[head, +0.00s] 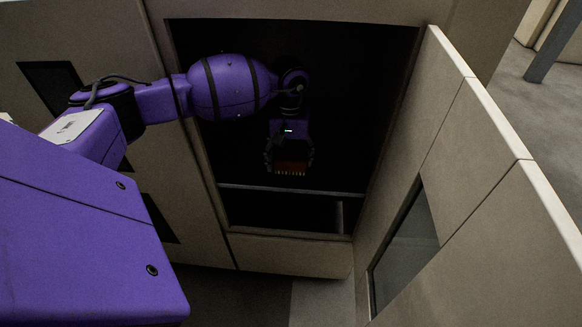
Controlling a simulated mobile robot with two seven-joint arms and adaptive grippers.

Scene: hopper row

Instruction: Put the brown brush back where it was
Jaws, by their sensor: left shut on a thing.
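My left gripper (289,161) reaches through a dark opening in the beige wall and points downward. It is shut on the brown brush (290,168), which shows as a reddish-brown block with a row of pale bristle tips along its lower edge. The brush is held between the fingers, above or in front of a pale shelf edge (290,189) inside the opening; I cannot tell whether it touches anything there. The inside is too dark to show other things. My right gripper is not in view.
The opening's frame (195,150) is close to my left arm on the left. A beige panel with a dark window (405,238) stands out on the right side. Below the opening is a beige lower wall (290,256) and grey floor (318,302).

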